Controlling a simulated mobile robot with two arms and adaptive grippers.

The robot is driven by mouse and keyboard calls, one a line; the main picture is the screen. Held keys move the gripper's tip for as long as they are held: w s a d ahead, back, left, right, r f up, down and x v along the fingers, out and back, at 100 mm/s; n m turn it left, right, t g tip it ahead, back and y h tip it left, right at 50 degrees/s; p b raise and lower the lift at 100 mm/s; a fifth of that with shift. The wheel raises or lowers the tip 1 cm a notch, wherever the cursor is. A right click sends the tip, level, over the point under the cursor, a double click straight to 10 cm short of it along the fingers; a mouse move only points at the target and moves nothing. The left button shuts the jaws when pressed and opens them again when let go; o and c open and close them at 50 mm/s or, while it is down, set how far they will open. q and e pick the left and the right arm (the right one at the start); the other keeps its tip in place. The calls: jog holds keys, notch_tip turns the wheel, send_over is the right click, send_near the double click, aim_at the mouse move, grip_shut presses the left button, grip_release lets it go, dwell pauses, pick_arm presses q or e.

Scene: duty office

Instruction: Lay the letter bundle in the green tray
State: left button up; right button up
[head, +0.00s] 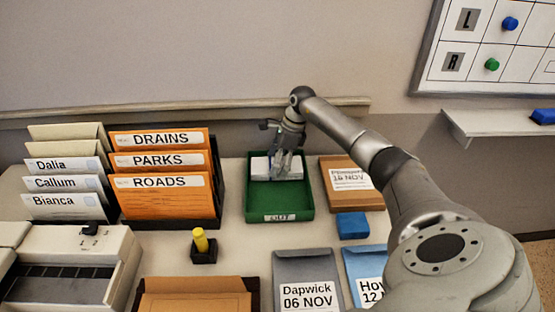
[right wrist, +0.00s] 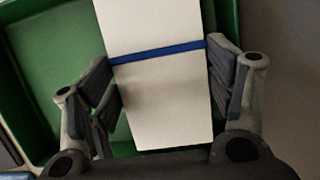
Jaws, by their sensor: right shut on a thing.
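The letter bundle (right wrist: 165,95) is a white stack with a blue band, between the fingers of my right gripper in the right wrist view. It also shows in the head view (head: 260,168) as a white block at the back of the green tray. The green tray (head: 279,206), labelled OUT, stands on the desk; its green wall also shows in the right wrist view (right wrist: 32,75). My right gripper (head: 281,172) points down over the tray and is shut on the bundle. I cannot tell whether the bundle touches the tray floor. My left gripper is not in view.
An orange file rack (head: 164,195) stands left of the tray. A brown envelope (head: 347,194) and a blue block (head: 352,226) lie to its right. A yellow-handled stamp (head: 201,240) and a grey folder (head: 307,266) are in front. A wall ledge (head: 200,112) runs behind.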

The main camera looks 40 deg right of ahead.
jog(key=o, duration=1.1)
jog(key=v, duration=1.2)
jog(key=shift+f, duration=0.1)
